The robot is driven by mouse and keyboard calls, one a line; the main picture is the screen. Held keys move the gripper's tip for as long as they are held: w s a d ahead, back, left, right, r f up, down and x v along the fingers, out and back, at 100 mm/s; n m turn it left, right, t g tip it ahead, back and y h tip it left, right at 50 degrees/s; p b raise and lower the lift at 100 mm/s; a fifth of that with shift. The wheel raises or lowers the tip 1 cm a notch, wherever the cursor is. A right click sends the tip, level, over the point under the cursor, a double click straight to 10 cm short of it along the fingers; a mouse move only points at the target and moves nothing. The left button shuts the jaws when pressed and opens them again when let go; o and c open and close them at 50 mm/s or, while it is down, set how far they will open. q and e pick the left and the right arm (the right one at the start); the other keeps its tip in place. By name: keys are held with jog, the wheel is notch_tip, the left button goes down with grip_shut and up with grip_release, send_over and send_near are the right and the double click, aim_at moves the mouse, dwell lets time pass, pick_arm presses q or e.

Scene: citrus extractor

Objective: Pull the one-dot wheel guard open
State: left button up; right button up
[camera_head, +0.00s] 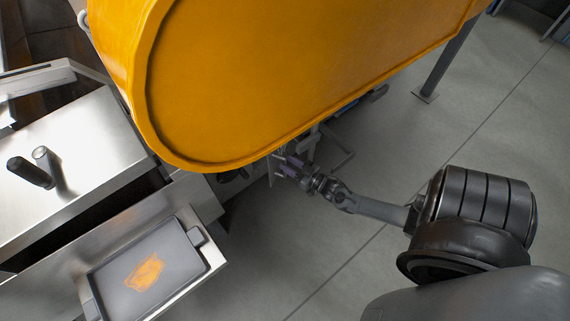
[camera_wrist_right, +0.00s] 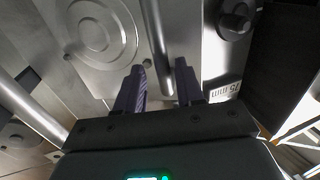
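A large orange rounded cover (camera_head: 300,70) fills the top of the head view. My right gripper (camera_head: 283,164) is at its lower edge, beside metal parts largely hidden under it. In the right wrist view, a grey metal panel with concentric rings (camera_wrist_right: 100,32) is at upper left. A metal bar (camera_wrist_right: 161,70) passes between the two purple fingers of my right gripper (camera_wrist_right: 160,88). The fingers are apart, with a visible gap to the bar at least on the left. No dot mark shows, so I cannot tell which part is the one-dot wheel guard. My left gripper is not visible.
A steel machine body with a black-handled lid (camera_head: 75,140) stands at left. A grey tray with an orange stain (camera_head: 150,272) sits in front of it. A black knob (camera_wrist_right: 236,20) and a label (camera_wrist_right: 226,92) are right of the bar. Grey floor (camera_head: 480,120) is open at right.

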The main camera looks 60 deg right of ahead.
jog(key=shift+w+a+f+b, duration=0.1)
jog(key=shift+w+b, duration=0.1)
jog(key=shift+w, duration=0.3)
jog(key=shift+w+a+b, duration=0.1)
jog(key=shift+w+b, duration=0.05)
jog(key=shift+w, duration=0.3)
jog(key=shift+w+d, duration=0.1)
jog(key=shift+d, duration=0.1)
grip_shut()
